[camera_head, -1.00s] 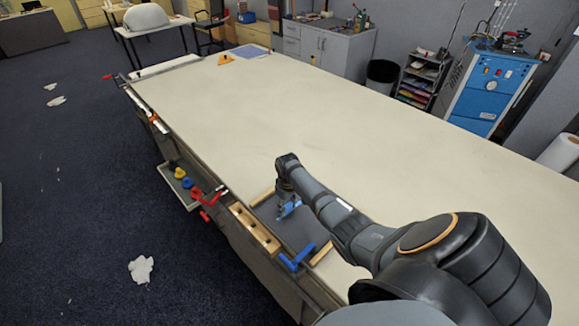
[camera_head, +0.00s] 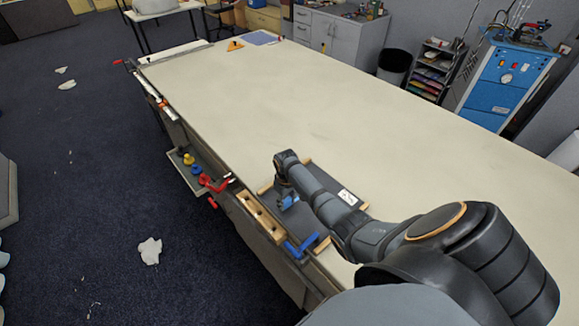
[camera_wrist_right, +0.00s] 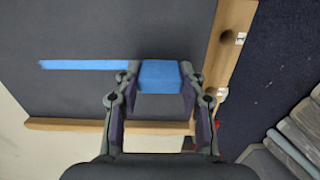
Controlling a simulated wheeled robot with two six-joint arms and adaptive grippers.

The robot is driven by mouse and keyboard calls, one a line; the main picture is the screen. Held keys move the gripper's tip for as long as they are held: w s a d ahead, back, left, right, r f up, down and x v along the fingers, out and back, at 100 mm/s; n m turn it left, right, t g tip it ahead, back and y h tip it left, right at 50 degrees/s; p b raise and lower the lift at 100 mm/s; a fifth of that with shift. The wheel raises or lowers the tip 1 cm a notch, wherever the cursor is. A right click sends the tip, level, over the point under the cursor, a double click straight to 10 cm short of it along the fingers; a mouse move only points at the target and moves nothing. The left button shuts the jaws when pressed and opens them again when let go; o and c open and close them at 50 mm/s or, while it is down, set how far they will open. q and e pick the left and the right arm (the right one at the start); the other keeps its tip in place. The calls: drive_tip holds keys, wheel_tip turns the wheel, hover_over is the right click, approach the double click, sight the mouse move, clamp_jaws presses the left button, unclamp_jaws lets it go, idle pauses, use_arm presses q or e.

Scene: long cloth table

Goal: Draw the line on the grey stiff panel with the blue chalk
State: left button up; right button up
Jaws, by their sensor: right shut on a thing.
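The grey stiff panel (camera_head: 292,224) lies on the table near its left edge, framed by wooden strips. It fills much of the right wrist view (camera_wrist_right: 120,25). My right gripper (camera_head: 285,199) is over the panel, shut on the blue chalk (camera_wrist_right: 159,76), a blue block between its fingertips in the wrist view. A straight blue line (camera_wrist_right: 85,65) runs on the panel from the left up to the left finger. The finger hides its end beside the chalk. I cannot tell whether the chalk touches the panel. My left gripper is not in view.
A wooden bar with holes (camera_head: 262,216) borders the panel along the table edge; a blue clamp (camera_head: 299,249) sits near its front end. Red clamps and a small side tray (camera_head: 190,178) hang at the edge. The rest of the pale table (camera_head: 330,110) is mostly clear.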

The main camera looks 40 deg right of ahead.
drive_tip(key=shift+a, duration=0.2)
drive_tip(key=shift+s+a+f, duration=0.1)
drive_tip(key=shift+s+a, duration=0.05)
drive_tip(key=shift+a, duration=0.75)
drive_tip(key=shift+r, duration=3.55)
